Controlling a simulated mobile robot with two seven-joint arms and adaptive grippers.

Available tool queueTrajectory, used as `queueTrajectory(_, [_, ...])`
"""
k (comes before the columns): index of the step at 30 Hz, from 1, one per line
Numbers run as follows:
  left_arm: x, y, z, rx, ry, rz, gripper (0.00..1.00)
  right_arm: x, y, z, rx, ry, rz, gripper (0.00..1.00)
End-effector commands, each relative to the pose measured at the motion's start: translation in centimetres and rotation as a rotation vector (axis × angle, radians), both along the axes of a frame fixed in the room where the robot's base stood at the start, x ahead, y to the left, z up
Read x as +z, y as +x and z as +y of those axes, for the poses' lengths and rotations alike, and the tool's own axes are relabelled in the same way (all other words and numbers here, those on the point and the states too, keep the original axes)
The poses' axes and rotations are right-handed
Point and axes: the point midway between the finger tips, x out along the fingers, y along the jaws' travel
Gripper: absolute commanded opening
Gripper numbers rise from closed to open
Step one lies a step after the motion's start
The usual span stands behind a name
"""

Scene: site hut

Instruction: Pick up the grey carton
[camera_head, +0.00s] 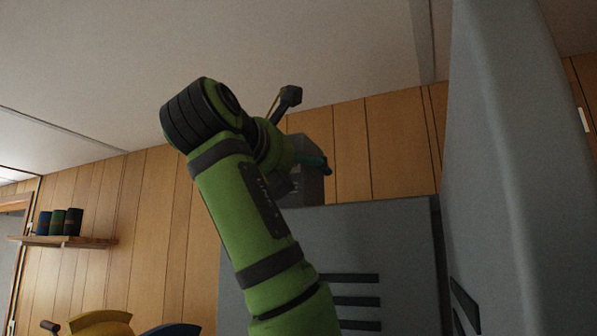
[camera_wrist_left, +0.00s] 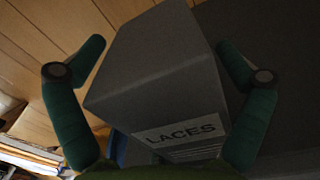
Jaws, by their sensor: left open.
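The grey carton (camera_wrist_left: 160,80) fills the middle of the left wrist view, with a white label reading "LACES" on its near face. In the head view the carton (camera_head: 313,146) stands on top of a grey metal locker (camera_head: 395,240), partly hidden behind my green left arm. My left gripper (camera_wrist_left: 161,48) is open, with one teal finger on each side of the carton. Dark gaps show between fingers and carton, and I cannot make out any contact. In the head view one teal finger of my left gripper (camera_head: 312,162) shows across the carton. My right gripper is not in view.
A tall grey panel (camera_head: 510,150) rises close on the right. A wooden shelf (camera_head: 60,241) with dark canisters hangs on the wood-panelled wall at left. Yellow and blue rounded things show at bottom left. The space above the locker looks clear up to the ceiling.

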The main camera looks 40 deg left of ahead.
Motion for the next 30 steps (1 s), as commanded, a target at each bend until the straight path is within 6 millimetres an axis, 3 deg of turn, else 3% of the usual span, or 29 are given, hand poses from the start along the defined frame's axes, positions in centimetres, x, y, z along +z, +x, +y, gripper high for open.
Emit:
queueTrajectory(3, [0.0,-0.1,0.0,0.0,0.0,-0.002,1.0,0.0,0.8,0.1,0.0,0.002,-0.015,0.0])
queueTrajectory(4, [0.0,-0.1,0.0,0.0,0.0,-0.002,0.96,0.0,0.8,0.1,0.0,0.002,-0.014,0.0])
queueTrajectory(8, [0.0,-0.1,0.0,0.0,0.0,-0.001,0.45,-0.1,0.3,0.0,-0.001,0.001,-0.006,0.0])
queueTrajectory(14, [0.0,-0.1,0.0,0.0,0.0,-0.001,0.45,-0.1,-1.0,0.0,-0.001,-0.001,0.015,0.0])
queueTrajectory(22, [0.3,0.0,0.0,-0.001,0.0,0.001,0.45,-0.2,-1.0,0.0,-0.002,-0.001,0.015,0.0])
queueTrajectory(30, [2.9,-0.2,-0.1,-0.003,0.001,-0.003,0.45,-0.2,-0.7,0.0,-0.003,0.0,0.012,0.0])
